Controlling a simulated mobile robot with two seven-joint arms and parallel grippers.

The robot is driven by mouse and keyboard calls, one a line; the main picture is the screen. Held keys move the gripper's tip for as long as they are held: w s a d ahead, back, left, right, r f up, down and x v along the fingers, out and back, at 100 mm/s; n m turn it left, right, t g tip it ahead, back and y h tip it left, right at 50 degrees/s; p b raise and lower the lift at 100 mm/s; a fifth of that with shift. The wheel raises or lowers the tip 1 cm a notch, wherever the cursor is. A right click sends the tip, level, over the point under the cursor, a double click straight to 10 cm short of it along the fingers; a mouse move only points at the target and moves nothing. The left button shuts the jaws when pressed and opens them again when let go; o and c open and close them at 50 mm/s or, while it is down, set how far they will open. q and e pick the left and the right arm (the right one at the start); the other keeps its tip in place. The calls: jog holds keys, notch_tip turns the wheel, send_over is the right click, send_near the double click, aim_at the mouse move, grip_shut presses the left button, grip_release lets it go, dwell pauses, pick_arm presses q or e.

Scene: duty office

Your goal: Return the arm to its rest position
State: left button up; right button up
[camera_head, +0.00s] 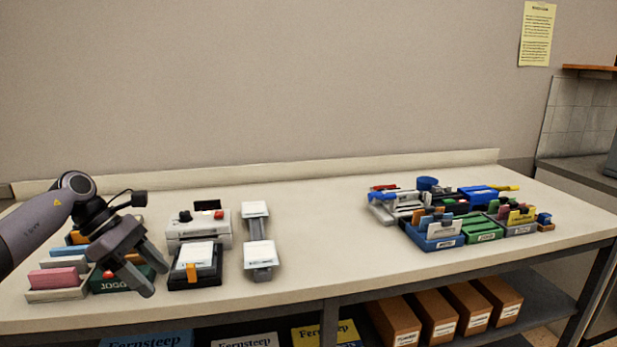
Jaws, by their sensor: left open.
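My left gripper (147,270) is in the head view at the left. Its arm comes in from the left edge. The gripper is open, with its fingers pointing down to the right, and nothing shows between them. It is in front of a green box (122,283) with partly readable lettering and hides part of it. Whether it touches the box I cannot tell. My right gripper is not in view.
A pink-topped tray (57,283) stands left of the gripper. A grey device (198,231), a black card holder (196,270) and a white-topped stand (258,246) are to its right. Several coloured boxes (437,237) crowd the right side. The bench middle (320,235) is clear.

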pick_arm(q)
jog(key=s+d+f+n+t+h, duration=0.2)
jog(key=d+f+n+t+h, duration=0.15)
jog(key=d+n, duration=0.3)
jog(key=s+d+f+n+t+h, duration=0.25)
jog(key=d+n+h, duration=0.2)
jog(key=d, duration=0.35)
jog(key=s+d+f+n+t+h, duration=0.2)
jog(key=d+f+n+h, duration=0.15)
jog(key=d+n, duration=0.4)
jog(key=s+a+f+n+y, duration=0.4)
jog(key=s+f+n+y, duration=0.1)
jog(key=n, duration=0.6)
jog(key=s+a+f+n+t+y, duration=0.1)
jog(key=s+a+f+n+y, duration=0.3)
jog(key=s+f+n, duration=0.4)
jog(key=s+a+f+n+t+y, duration=0.1)
jog(key=s+a+f+n+y, duration=0.3)
jog(key=n, duration=1)
jog(key=s+f+y, duration=0.3)
jog(key=s, duration=0.1)
jog(key=shift+s+a, duration=0.15)
jog(key=shift+s, duration=0.2)
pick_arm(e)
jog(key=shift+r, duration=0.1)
